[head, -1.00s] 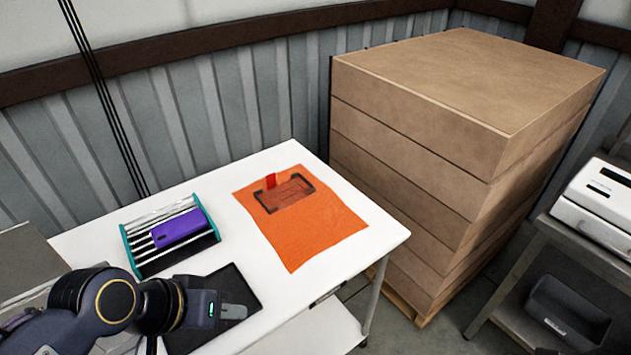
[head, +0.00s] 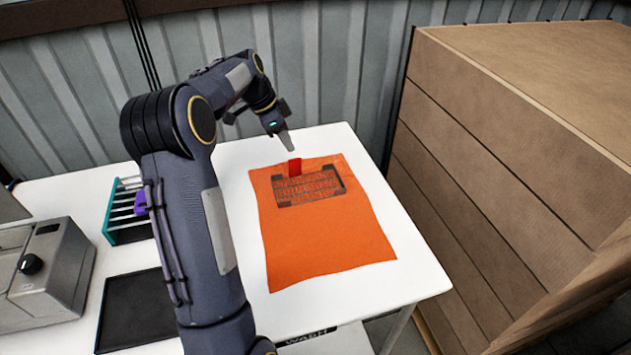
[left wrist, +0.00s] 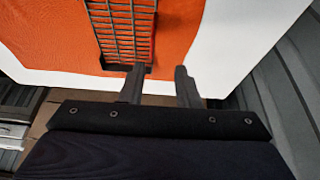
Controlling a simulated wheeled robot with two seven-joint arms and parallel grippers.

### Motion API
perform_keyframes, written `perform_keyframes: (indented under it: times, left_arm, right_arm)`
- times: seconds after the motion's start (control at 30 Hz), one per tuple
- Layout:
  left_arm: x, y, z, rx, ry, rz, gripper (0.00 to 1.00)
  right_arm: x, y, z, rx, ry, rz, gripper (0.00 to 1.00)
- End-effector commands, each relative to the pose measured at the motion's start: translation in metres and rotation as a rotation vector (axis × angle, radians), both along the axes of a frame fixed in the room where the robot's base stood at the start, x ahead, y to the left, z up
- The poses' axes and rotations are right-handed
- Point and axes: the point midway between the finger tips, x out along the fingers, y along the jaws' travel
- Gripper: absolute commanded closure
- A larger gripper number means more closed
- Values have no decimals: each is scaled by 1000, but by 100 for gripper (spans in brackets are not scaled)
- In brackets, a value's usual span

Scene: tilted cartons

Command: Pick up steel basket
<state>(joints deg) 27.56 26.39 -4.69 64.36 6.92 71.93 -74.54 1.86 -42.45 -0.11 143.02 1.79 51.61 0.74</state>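The steel basket (head: 312,187) is a low, dark wire-mesh basket with darker corners. It lies on an orange cloth (head: 325,245) on the white table. A small red piece (head: 294,168) stands at its far left side. In the left wrist view the basket's mesh (left wrist: 125,35) reaches close to the left finger. My left gripper (head: 287,140) is above the far part of the table, just beyond the red piece. Its two fingers (left wrist: 160,76) are apart with nothing between them. My right gripper is not in view.
A teal-ended rack (head: 122,212) with a purple item (head: 141,203) stands left of my arm, partly hidden. A black mat (head: 135,308) and a grey machine (head: 45,275) lie nearer. Tall stacked cartons (head: 500,150) stand beyond the table's right edge (head: 425,265).

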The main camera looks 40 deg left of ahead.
Motion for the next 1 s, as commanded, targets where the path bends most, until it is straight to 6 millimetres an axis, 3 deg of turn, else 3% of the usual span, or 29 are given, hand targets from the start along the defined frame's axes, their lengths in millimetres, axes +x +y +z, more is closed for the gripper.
perform_keyframes:
  times: [0.53, 0.83, 1.0]
  left_arm:
    - [15, -23, -62, 1, 1, 0, 71]
    - [17, -24, -68, 2, -2, 1, 71]
    - [17, -24, -68, 2, -2, 1, 91]
  right_arm:
    - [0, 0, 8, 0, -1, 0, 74]
    - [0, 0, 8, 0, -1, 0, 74]
    - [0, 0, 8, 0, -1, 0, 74]
